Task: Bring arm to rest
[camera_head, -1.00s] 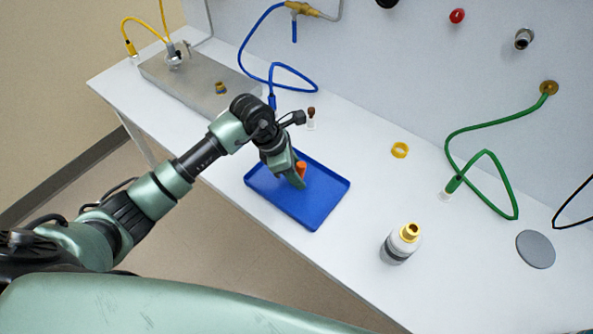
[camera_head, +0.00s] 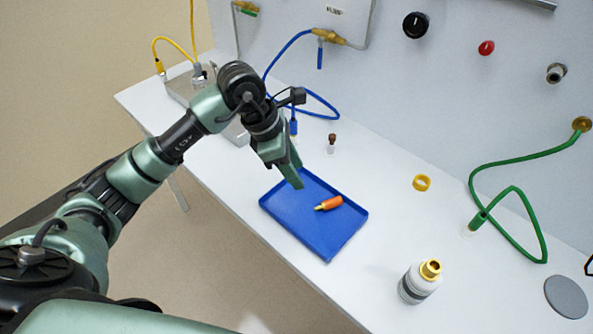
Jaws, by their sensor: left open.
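My left arm comes in from the left. Its gripper (camera_head: 294,174) is open and empty, above the far left part of the blue tray (camera_head: 318,242). An orange piece with a yellowish tip (camera_head: 329,203) lies in the tray, apart from the gripper and to its right. My right gripper is not in view.
A white bottle with a yellow top (camera_head: 420,281), a yellow ring (camera_head: 421,183), a small brown-capped vial (camera_head: 331,144) and a grey disc (camera_head: 566,297) stand or lie on the white table (camera_head: 385,215). Blue (camera_head: 318,103) and green (camera_head: 515,215) hoses run to the back wall.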

